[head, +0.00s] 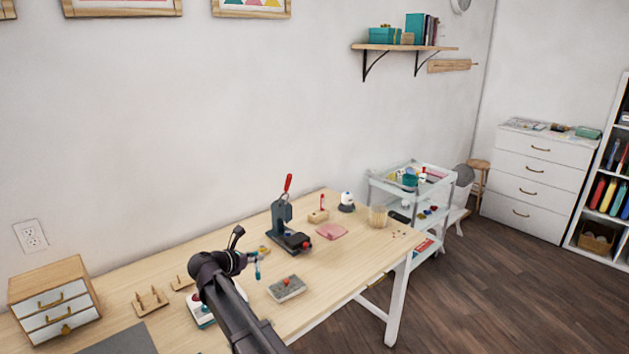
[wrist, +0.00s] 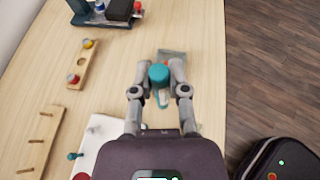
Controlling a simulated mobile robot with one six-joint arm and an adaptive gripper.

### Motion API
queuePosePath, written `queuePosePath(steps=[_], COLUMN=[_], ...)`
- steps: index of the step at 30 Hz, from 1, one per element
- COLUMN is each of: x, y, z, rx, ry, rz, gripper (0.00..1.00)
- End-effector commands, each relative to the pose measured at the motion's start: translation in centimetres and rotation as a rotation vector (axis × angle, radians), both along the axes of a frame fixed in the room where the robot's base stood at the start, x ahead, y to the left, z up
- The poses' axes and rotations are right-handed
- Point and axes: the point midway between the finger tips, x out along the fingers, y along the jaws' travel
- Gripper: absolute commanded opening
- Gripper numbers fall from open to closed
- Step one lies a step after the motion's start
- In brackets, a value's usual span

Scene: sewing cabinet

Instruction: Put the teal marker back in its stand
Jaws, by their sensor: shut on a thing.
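My gripper (head: 250,262) is shut on the teal marker (head: 257,270) and holds it above the wooden table. In the wrist view, the marker's round teal end (wrist: 159,74) sits between the two fingertips (wrist: 160,68). A narrow wooden block (wrist: 82,65) lies to the left of my gripper in the wrist view. It carries a red-topped piece and a yellow-topped piece, with bare wood between them, and looks like the stand. In the head view my gripper mostly hides this block.
A dark press with a red handle (head: 285,228) stands behind. A pegged wooden rack (head: 150,302) and a small drawer cabinet (head: 52,302) are at left.

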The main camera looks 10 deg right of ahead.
Motion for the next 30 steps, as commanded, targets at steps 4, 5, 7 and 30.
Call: queuePosePath(steps=[4, 5, 7, 30], x=[0.0, 0.0, 0.0, 0.0], y=[0.1, 0.1, 0.1, 0.1], z=[3.0, 3.4, 4.1, 5.2], rx=[0.0, 0.0, 0.0, 0.0], ry=[0.0, 0.0, 0.0, 0.0], rz=[0.001, 0.001, 0.001, 0.001], gripper=[0.0, 0.0, 0.0, 0.0])
